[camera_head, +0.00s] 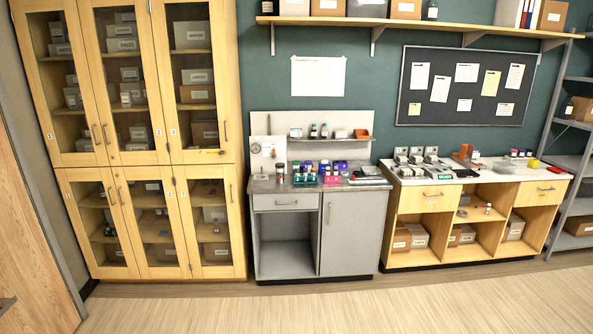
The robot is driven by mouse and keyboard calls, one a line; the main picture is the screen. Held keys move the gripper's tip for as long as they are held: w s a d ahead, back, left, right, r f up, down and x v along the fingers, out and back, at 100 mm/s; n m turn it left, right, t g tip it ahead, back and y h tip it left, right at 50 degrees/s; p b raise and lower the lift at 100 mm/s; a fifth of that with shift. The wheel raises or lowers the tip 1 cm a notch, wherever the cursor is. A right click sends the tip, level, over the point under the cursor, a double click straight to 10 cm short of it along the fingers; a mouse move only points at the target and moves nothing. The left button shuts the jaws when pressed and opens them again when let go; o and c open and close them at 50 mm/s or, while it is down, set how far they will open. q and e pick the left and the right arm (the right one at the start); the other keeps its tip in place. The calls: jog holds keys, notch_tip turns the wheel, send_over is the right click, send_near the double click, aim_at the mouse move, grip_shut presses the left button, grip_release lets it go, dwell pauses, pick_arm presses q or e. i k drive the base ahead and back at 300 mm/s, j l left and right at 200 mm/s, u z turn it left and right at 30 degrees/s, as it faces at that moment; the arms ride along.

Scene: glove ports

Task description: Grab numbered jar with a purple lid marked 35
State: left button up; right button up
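Several small jars stand close together on the grey bench's worktop, in the middle of the view. Some jars (342,166) toward the right of this group have blue or purple lids. Their numbers are too small to read, so I cannot tell which is marked 35. A green holder (305,179) and a pink holder (332,180) sit at the front of the group. Neither of my grippers shows in this view.
The grey bench (347,228) stands between tall glass-door cabinets (177,157) on the left and a wooden bench (450,255) with devices on the right. A small shelf (330,139) with bottles hangs above the jars. The floor (330,305) in front is clear.

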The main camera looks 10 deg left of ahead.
aim_at(308, 163)
jog(key=i, duration=2.05)
jog(key=l+z, duration=0.05)
jog(key=l, duration=0.05)
